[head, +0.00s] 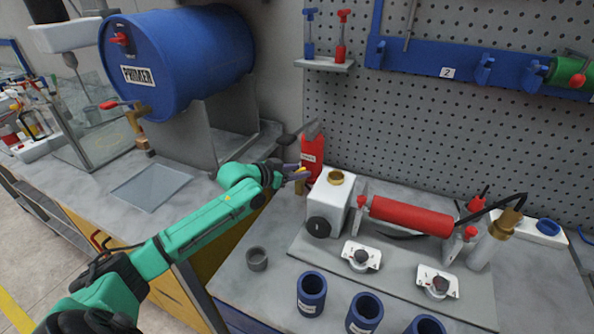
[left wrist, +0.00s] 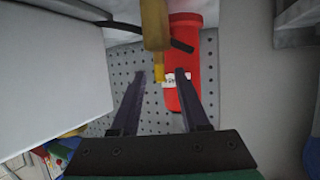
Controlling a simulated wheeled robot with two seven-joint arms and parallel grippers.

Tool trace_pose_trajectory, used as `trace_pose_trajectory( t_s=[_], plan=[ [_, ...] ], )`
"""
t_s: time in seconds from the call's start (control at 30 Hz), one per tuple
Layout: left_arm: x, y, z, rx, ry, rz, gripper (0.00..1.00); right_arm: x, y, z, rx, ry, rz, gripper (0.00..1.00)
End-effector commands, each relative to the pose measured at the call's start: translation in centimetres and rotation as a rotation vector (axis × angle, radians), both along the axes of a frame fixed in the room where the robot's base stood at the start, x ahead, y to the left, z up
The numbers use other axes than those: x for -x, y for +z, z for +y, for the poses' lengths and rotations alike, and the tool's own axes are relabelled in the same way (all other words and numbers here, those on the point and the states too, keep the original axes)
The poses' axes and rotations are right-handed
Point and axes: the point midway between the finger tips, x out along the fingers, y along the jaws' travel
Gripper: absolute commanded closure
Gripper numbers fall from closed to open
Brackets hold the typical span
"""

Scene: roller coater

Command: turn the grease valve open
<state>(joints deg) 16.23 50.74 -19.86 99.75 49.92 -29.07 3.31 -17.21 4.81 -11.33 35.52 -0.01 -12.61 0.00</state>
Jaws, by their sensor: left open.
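A small brass fitting with a thin dark lever (left wrist: 182,46) shows in the left wrist view; I take it for the grease valve. Its yellow body (left wrist: 154,25) comes down from the top of that view, and its narrow end lies between my fingertips in the picture. Contact cannot be told. In the head view the brass part (head: 300,187) is mostly hidden beside the white box (head: 338,190). My left gripper (head: 301,173) is open and empty at the box's left side; its two dark fingers also show in the left wrist view (left wrist: 160,76). My right gripper is not in view.
A red labelled bottle (head: 312,150) stands just behind my left gripper, close to the pegboard (head: 440,110). A red roller (head: 410,216) is right of the box. Several blue cups (head: 312,292) stand in front. A blue primer drum (head: 185,55) is at the upper left.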

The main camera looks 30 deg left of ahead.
Motion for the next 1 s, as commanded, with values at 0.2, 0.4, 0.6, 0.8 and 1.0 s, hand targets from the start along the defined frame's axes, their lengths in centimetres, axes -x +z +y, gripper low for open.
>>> trace_pose_trajectory(
  t_s=[0.2, 0.4, 0.6, 0.8, 1.0],
  plan=[
    [0.0, 0.0, 0.0, 0.0, 0.0, 0.0, 0.7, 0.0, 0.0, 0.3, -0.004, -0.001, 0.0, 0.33],
    [0.0, 0.0, 0.0, 0.0, 0.0, 0.0, 1.0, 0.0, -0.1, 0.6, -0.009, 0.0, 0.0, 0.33],
    [0.0, 0.2, -0.1, 0.003, 0.026, 0.002, 1.0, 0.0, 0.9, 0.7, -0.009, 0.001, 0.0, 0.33],
    [0.0, 0.4, -0.5, 0.01, 0.144, 0.002, 1.0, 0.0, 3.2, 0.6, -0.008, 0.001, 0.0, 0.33],
    [0.0, 0.0, -0.7, 0.014, 0.308, -0.001, 1.0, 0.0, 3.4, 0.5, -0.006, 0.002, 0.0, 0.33]
  ],
)
